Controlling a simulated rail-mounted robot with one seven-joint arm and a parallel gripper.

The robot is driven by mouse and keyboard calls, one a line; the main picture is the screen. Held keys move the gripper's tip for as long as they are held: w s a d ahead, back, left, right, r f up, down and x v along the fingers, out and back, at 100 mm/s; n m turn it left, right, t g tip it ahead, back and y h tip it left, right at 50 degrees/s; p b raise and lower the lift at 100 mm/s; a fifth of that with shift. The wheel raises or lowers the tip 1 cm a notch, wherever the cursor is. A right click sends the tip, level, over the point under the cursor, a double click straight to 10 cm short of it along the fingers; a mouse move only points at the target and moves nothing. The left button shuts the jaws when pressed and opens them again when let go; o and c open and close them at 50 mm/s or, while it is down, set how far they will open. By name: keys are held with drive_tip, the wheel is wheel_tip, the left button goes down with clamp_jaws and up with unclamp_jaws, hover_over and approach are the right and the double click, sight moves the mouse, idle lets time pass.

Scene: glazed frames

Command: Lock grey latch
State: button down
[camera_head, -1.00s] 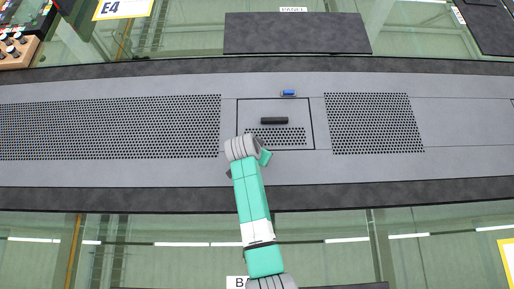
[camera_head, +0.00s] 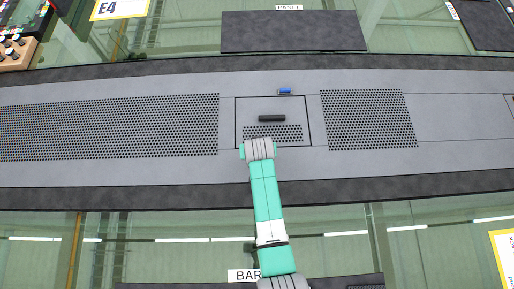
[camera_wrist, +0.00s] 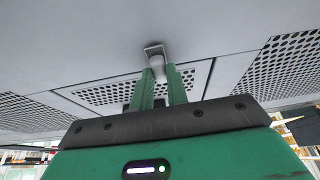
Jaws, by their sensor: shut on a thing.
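The grey latch (camera_wrist: 153,47) shows in the wrist view as a small light-grey piece on the grey panel surface, at the edge of a hatch. My gripper (camera_wrist: 160,72) has its two green fingers closed around the latch's pale knob. Whether the latch is turned locked or unlocked I cannot tell. In the head view the hatch (camera_head: 244,112) is a dark-outlined square with a black handle (camera_head: 271,118). A blue latch (camera_head: 284,91) sits just beyond its far edge. My wrist covers the hatch's near edge there, hiding the fingers and the grey latch.
Perforated grilles lie left (camera_head: 110,127) and right (camera_head: 368,119) of the hatch. A dark panel (camera_head: 293,31) stands behind the grey strip, and a wooden tray (camera_head: 14,52) with knobs is at far left. The strip around the hatch is otherwise clear.

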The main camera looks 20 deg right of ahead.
idle(0.4)
drive_tip(key=c, duration=1.4)
unclamp_jaws()
drive_tip(key=shift+r, duration=0.1)
drive_tip(key=v, duration=0.7)
drive_tip(key=shift+s+r+p, duration=0.15)
drive_tip(key=shift+r+p, duration=0.15)
